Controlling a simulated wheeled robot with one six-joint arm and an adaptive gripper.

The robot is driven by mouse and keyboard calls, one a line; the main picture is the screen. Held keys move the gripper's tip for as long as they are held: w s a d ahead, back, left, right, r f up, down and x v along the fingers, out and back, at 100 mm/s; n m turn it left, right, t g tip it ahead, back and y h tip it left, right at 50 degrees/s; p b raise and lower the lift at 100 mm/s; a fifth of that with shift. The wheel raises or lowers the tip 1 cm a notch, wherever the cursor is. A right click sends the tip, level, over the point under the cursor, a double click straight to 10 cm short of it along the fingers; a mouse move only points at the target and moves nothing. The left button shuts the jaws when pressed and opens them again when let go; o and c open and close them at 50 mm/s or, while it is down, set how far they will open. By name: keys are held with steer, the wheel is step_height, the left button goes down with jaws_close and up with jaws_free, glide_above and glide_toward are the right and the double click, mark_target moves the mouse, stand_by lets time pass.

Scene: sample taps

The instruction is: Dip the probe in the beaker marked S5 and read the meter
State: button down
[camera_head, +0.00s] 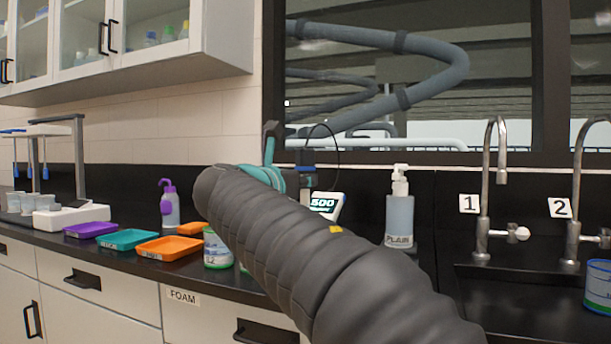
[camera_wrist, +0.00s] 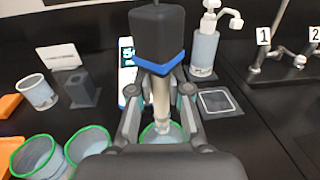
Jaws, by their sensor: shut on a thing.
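My gripper (camera_wrist: 160,98) is shut on the probe (camera_wrist: 157,40), which has a black body, a blue ring and a pale shaft. The shaft points down at a green-rimmed beaker (camera_wrist: 175,136) with pale liquid; its tip overlaps the beaker's opening, but I cannot tell how deep it is. That beaker's label is hidden. The meter (camera_wrist: 126,75) stands behind, partly covered by the probe. In the head view the meter (camera_head: 325,204) has a lit display ending in "500". My gripper (camera_head: 285,168) and the probe's blue ring (camera_head: 307,169) show above my arm there.
Green-rimmed beakers (camera_wrist: 38,158) (camera_wrist: 88,140) stand at left, near a white cup (camera_wrist: 38,92) and a dark holder (camera_wrist: 77,88). A soap bottle (camera_head: 399,215) marked PLAIN, a flat square pad (camera_wrist: 218,102) and taps 1 (camera_head: 487,190) and 2 (camera_head: 577,200) are at right.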

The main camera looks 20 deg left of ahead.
mark_target(303, 195)
steer(key=shift+f+b, duration=0.45)
steer(key=shift+f, duration=0.3)
stand_by(0.4)
steer(key=shift+f, duration=0.7)
steer(key=shift+f+b, duration=2.15)
steer(key=shift+f, duration=1.35)
stand_by(2.7)
